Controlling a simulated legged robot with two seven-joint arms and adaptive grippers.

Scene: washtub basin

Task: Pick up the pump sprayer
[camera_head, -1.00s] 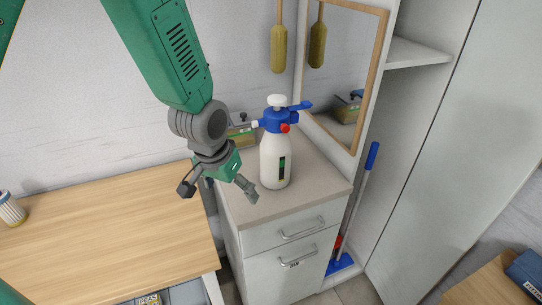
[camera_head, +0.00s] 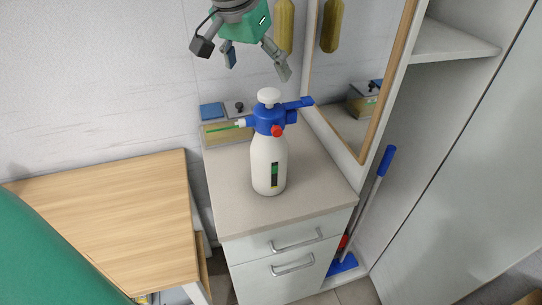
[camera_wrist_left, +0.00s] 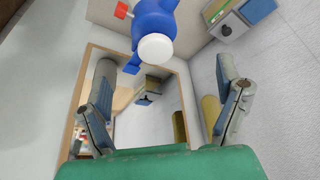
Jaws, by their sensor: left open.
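The pump sprayer (camera_head: 268,160) stands upright on the cabinet top, with a white bottle, a blue head, a white knob and a red cap. My left gripper (camera_head: 258,72) is open and empty, above and slightly behind the sprayer, apart from it. In the left wrist view the sprayer's blue head and white knob (camera_wrist_left: 156,48) show at the top centre, beyond the spread fingers (camera_wrist_left: 165,100). The bottle is mostly hidden there. My right gripper is not in view.
A cabinet (camera_head: 285,216) with drawers carries the sprayer. A small box (camera_head: 226,131) sits behind it, and a framed mirror (camera_head: 385,80) stands at the right. A wooden table (camera_head: 100,215) is at the left. A blue-handled broom (camera_head: 375,190) leans beside the cabinet.

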